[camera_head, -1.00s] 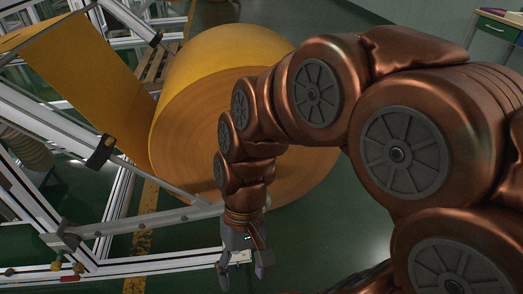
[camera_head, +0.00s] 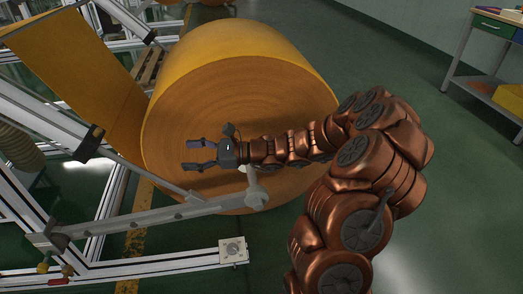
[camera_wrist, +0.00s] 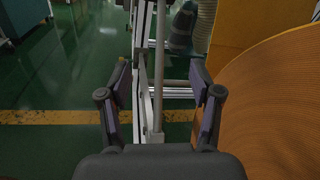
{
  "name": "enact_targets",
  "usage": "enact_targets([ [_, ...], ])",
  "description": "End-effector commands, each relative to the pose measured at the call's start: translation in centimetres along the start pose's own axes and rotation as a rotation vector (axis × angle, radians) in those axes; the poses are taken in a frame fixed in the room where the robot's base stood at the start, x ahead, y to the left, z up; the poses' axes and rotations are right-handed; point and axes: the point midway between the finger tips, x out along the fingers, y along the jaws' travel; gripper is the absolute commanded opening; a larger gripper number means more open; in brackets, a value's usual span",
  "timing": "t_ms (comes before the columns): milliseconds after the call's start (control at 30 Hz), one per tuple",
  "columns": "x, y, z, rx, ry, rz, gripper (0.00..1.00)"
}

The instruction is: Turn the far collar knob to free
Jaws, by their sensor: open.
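My gripper (camera_head: 196,156) is open and empty, with its fingers pointing left in front of the flat face of the felt roll. In the wrist view, my gripper (camera_wrist: 160,76) has its two fingers spread on either side of a thin metal rod (camera_wrist: 158,70) seen beyond them. I cannot tell for certain which part is the far collar knob. A dark block (camera_head: 88,143) sits on the sloping rail, left of and apart from my gripper. A pale round end piece (camera_head: 257,194) is on the bar below my wrist.
The large orange-yellow felt roll (camera_head: 240,48) stands right behind my gripper, and its face fills the right of the wrist view (camera_wrist: 280,100). Frame rails (camera_head: 160,212) run along the lower left. A workbench (camera_head: 487,55) stands at the upper right. Green floor is open at the right.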

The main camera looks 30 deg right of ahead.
Motion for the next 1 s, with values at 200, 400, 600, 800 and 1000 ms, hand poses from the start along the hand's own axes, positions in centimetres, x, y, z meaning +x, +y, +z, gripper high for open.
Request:
enact_targets([
  [200, -8.0, -9.0, -8.7, 0.296, -0.058, -0.379, 0.64],
  [400, -16.8, -13.4, -17.0, 0.521, -0.102, -0.679, 0.64],
  [600, -22.2, -14.4, -21.6, 0.640, -0.132, -0.841, 0.64],
  [800, -22.8, -14.9, -22.7, 0.663, -0.138, -0.872, 0.64],
  [1000, -21.3, -16.6, -23.0, 0.659, -0.139, -0.869, 0.64],
])
